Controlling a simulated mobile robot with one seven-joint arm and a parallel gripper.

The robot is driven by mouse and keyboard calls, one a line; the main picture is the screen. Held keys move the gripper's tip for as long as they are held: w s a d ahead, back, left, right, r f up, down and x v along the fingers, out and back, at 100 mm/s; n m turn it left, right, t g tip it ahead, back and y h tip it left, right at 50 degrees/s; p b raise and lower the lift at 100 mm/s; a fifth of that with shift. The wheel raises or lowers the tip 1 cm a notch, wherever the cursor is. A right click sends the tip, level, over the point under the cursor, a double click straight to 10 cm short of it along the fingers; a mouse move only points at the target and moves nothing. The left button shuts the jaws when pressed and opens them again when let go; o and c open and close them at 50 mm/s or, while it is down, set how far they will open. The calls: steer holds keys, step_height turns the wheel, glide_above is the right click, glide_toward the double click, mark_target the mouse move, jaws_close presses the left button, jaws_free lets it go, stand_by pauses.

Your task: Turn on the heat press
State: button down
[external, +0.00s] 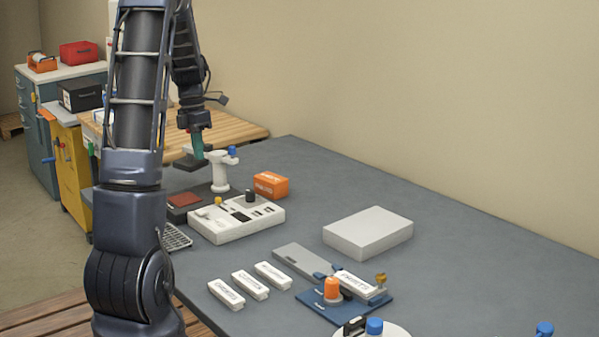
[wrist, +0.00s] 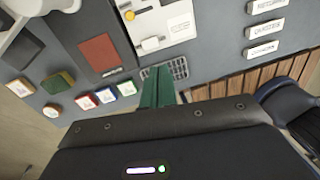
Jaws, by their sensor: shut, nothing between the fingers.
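The heat press seems to be the white post with a blue knob (external: 219,171), a dark plate at its side and a dark base with a red pad (external: 184,200). The red pad also shows in the wrist view (wrist: 100,56). Beside it is a white control box (external: 232,228) with a yellow knob and a black knob. In the wrist view the box (wrist: 172,18) shows the yellow knob and a pale switch. My gripper (external: 197,153), with green fingers, is shut and empty above the bench. In the wrist view its fingertips (wrist: 158,70) overlap the grille by the box's edge.
Several coloured blocks (wrist: 105,95) sit near the bench edge. An orange box (external: 271,185) stands behind the control box. Several white labelled bars (external: 249,285), a blue jig (external: 345,304) and a pale slab (external: 368,235) lie to the right. The bench's far right is mostly clear.

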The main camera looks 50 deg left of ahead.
mark_target(202, 212)
steer(key=shift+s+a+f+n, duration=0.2)
steer(key=shift+a+f+n, duration=0.25)
steer(key=shift+a, duration=0.2)
steer(key=shift+f, duration=0.15)
steer(key=f, duration=0.4)
steer(key=d+f, duration=0.1)
steer(key=f, duration=0.4)
steer(key=d+f, duration=0.1)
steer(key=f, duration=0.3)
steer(key=shift+f, duration=0.3)
steer(key=shift+d+f, duration=0.1)
steer(key=shift+f, duration=0.1)
steer(key=shift+a, duration=0.2)
steer(key=shift+a+r, duration=0.15)
steer(key=shift+a, duration=0.5)
steer(key=shift+r, duration=0.1)
